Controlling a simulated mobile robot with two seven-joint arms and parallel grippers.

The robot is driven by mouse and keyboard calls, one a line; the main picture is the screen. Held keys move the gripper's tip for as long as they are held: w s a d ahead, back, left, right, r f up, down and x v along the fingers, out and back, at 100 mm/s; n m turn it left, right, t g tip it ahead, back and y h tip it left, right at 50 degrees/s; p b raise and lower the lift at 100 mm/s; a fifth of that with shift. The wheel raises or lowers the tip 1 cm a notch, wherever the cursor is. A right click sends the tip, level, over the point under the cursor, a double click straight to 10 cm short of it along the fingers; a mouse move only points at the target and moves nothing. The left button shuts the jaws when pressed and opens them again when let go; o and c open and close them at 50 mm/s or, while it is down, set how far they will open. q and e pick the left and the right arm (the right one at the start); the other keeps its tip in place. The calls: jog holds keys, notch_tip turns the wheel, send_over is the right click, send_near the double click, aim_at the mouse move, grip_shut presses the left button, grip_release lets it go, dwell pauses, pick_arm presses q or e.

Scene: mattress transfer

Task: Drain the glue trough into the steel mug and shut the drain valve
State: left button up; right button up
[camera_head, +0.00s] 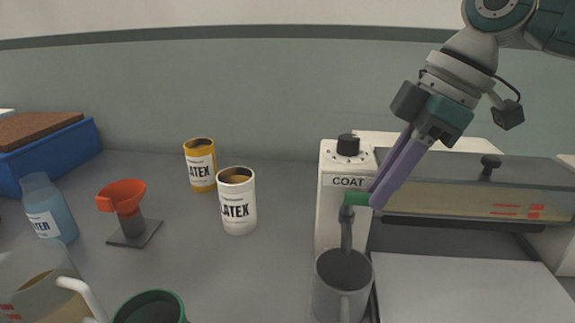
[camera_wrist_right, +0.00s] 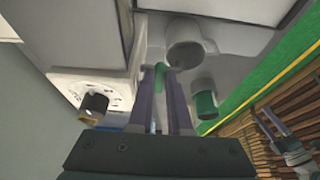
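The glue trough (camera_head: 470,190) is a clear-walled tank at the right with beige glue low inside. A grey drain spout (camera_head: 347,232) hangs at its left end above the steel mug (camera_head: 342,290). The mug stands upright; its inside looks grey, and I cannot make out glue in it. The drain valve's green handle (camera_head: 357,199) is at the spout's top. My right gripper (camera_head: 373,198) has its purple fingertips at this handle. In the right wrist view the handle (camera_wrist_right: 158,72) shows between the slightly parted fingers; whether they grip it is unclear.
The COAT machine housing (camera_head: 330,215) with a black knob stands behind the mug. Two LATEX cans (camera_head: 238,205), a red funnel (camera_head: 122,195) on a stand, a blue bottle (camera_head: 48,212), a jug (camera_head: 45,285) and a green cup (camera_head: 150,308) occupy the left. Bare table lies between cans and mug.

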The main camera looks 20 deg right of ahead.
grip_shut()
